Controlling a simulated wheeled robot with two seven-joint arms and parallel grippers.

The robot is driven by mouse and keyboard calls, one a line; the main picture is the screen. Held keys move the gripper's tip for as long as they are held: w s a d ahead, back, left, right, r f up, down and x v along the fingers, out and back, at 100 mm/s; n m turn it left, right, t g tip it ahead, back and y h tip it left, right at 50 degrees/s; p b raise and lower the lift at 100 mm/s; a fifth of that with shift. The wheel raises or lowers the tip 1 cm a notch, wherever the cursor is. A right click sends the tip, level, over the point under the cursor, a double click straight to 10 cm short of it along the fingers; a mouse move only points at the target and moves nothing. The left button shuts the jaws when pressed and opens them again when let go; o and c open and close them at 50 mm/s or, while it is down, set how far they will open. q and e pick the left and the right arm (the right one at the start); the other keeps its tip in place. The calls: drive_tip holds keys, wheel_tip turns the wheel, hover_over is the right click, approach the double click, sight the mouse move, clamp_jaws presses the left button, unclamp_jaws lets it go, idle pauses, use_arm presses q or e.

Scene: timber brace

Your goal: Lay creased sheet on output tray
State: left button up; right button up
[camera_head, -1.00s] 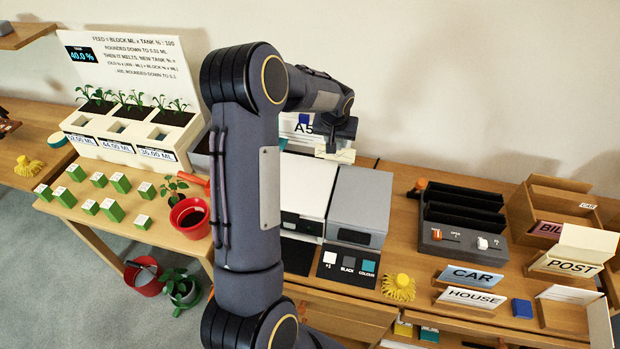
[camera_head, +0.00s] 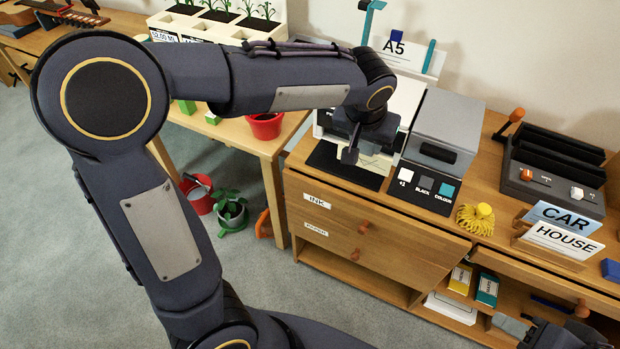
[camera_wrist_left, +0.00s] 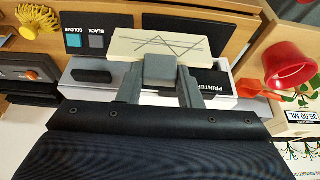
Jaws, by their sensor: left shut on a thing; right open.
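The creased sheet (camera_wrist_left: 140,45) is a small cream piece with dark crossing lines, seen in the left wrist view. My left gripper (camera_wrist_left: 160,70) is shut on its near edge. In the head view my left gripper (camera_head: 350,155) hangs in front of the printer, above the black output tray (camera_head: 330,162), with part of the sheet (camera_head: 376,163) showing beside it. The tray also shows beyond the sheet in the left wrist view (camera_wrist_left: 172,22). I cannot tell whether sheet and tray touch. My right gripper (camera_head: 565,338) is open at the bottom right, partly cut off.
The grey unit (camera_head: 450,125) and the panel of colour buttons (camera_head: 425,187) stand right of the tray. A red pot (camera_head: 265,125) stands left on the lower table.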

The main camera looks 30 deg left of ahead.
use_arm(q)
drive_tip(key=shift+s+f, duration=0.2)
drive_tip(key=shift+s, duration=0.15)
drive_tip(key=w+a+f, duration=0.2)
drive_tip(key=w+f, duration=0.2)
drive_tip(key=w+a+f, duration=0.2)
drive_tip(key=w+f, duration=0.2)
drive_tip(key=w+a+f+p, duration=0.1)
drive_tip(key=w+a+f, duration=0.1)
drive_tip(key=w+f, duration=0.2)
drive_tip(key=shift+w+a+f, duration=0.1)
drive_tip(key=shift+a+f, duration=0.1)
drive_tip(key=shift+f, duration=0.25)
drive_tip(key=shift+f, duration=0.15)
drive_tip(key=o, duration=1)
drive_tip(key=shift+c, duration=0.2)
